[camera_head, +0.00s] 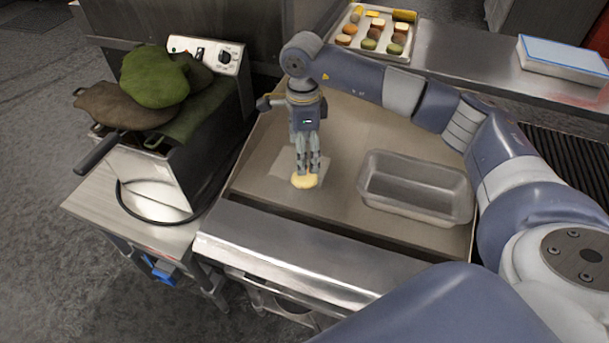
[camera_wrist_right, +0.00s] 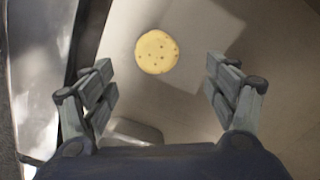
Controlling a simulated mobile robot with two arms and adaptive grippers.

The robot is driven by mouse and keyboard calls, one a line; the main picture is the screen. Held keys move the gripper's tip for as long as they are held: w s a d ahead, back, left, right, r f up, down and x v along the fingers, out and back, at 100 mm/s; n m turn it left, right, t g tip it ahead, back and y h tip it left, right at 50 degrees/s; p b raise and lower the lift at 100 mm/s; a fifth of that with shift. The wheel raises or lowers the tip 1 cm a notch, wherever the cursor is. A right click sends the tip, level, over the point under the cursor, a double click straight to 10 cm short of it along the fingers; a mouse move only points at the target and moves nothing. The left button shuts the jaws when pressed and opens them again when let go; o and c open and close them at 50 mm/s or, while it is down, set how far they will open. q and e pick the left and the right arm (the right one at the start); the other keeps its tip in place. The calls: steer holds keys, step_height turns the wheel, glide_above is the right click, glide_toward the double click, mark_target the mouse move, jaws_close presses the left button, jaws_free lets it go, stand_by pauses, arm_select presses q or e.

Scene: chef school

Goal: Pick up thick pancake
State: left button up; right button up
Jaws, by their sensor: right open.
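The thick pancake (camera_head: 305,181) is a small, round, pale yellow disc lying on the griddle plate (camera_head: 340,125). In the right wrist view the pancake (camera_wrist_right: 157,52) shows whole, with small brown specks. My right gripper (camera_head: 308,168) points down over the pancake in the head view, and its fingertips cover part of its far edge. In the wrist view the fingers (camera_wrist_right: 160,85) are spread wide and empty, with the pancake ahead and between them. I cannot tell the exact height of the fingertips above it. My left gripper is not in view.
An empty metal loaf pan (camera_head: 415,188) stands on the griddle to the right of the gripper. A fryer with green and brown cloth mitts (camera_head: 155,80) stands left.

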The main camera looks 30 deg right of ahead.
mark_target(305, 178)
step_height(305, 178, down, 2)
steer(key=shift+f, duration=0.1)
steer(key=shift+a+f+p, duration=0.2)
steer(key=shift+f+p, duration=0.4)
steer(key=f, duration=0.1)
steer(key=f+p, duration=0.1)
steer(key=f, duration=0.1)
steer(key=shift+s+a+f, duration=0.2)
steer(key=shift+f, duration=0.05)
steer(key=shift+w+f, duration=0.1)
steer(key=shift+f, duration=0.3)
steer(key=shift+c, duration=0.6)
steer(key=c, duration=1.1)
steer(key=shift+r, duration=0.15)
